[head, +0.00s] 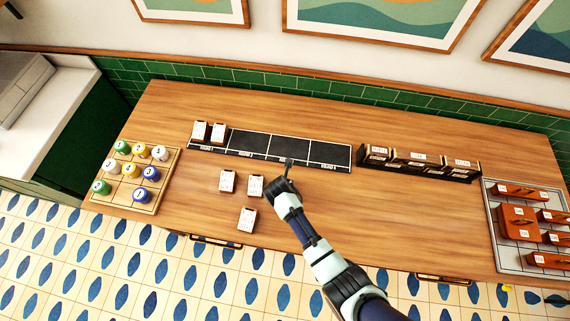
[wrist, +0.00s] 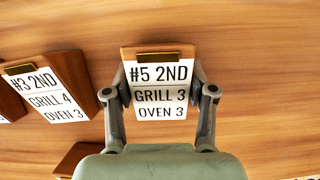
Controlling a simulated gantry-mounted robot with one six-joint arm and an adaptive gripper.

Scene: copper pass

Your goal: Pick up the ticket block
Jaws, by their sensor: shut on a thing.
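In the wrist view, my gripper (wrist: 161,97) is shut on a wooden ticket block (wrist: 160,75) with a white card reading "#5 2ND, GRILL 3, OVEN 3". One finger is on each side of it. In the head view, my gripper (head: 286,194) is over the table's middle and hides the held block. I cannot tell whether the block is clear of the table. A "#3 2ND, GRILL 4, OVEN 3" block (wrist: 45,92) lies to its left. The head view shows three loose ticket blocks (head: 227,182) left of my gripper.
A black rail (head: 262,145) with marked sections lies behind my gripper, two ticket blocks (head: 218,133) in its leftmost section. A dark rack (head: 420,166) of blocks stands right. A wooden tray (head: 113,197) of coloured pieces is left; a tray (head: 503,259) of red-brown blocks is far right.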

